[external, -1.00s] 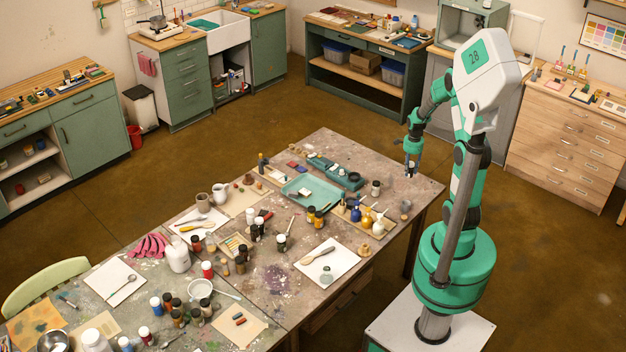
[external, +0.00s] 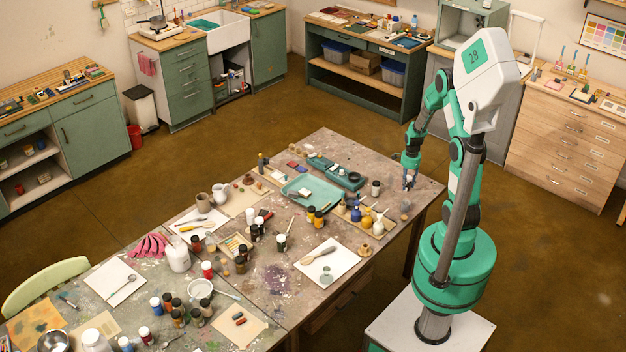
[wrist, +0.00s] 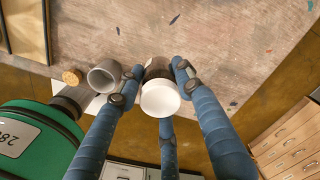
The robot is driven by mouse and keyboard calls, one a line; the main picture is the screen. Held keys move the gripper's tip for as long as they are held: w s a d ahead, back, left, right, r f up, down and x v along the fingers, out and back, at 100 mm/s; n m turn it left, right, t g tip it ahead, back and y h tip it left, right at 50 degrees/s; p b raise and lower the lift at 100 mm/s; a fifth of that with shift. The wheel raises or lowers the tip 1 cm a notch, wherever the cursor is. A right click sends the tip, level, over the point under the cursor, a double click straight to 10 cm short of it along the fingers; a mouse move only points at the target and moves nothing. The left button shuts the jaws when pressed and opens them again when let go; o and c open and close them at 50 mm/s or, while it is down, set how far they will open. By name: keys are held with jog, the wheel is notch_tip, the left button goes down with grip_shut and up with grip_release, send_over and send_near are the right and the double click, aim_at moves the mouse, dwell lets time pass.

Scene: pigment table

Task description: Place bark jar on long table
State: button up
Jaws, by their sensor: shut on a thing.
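In the wrist view a jar with a white lid and a dark brown body (wrist: 159,85), taken as the bark jar, is between the blue fingers of my gripper (wrist: 159,77). The fingers are shut on it, and the lid faces the camera. In the external view my gripper (external: 408,183) is low over the right end of the long table (external: 336,146). The jar is too small to make out clearly there. I cannot tell whether its base touches the table. The table's paint-marked top also shows in the wrist view (wrist: 215,35).
A grey cup (wrist: 104,76) and a small cork-coloured lid (wrist: 72,77) are left of the jar in the wrist view. A dark-lidded jar (external: 376,188) and a tray of bottles (external: 349,211) stand left of my gripper. The table corner right of it is clear.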

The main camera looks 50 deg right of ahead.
jog(key=w+d+b, duration=0.1)
jog(key=w+d, duration=0.2)
jog(key=w, duration=0.1)
jog(key=w+d+f+b, duration=0.1)
jog(key=w+d, duration=0.2)
jog(key=w, duration=0.1)
jog(key=w+d, duration=0.3)
jog(key=w, duration=0.2)
jog(key=shift+w+f+b, duration=0.1)
jog(key=shift+f+b, duration=0.1)
jog(key=shift+b, duration=0.2)
jog(key=shift+f+b, duration=0.6)
jog(key=shift+f, duration=1.15)
jog(key=shift+f, duration=0.15)
jog(key=o, duration=1.3)
notch_tip(320, 180, up, 12)
jog(key=p, duration=0.3)
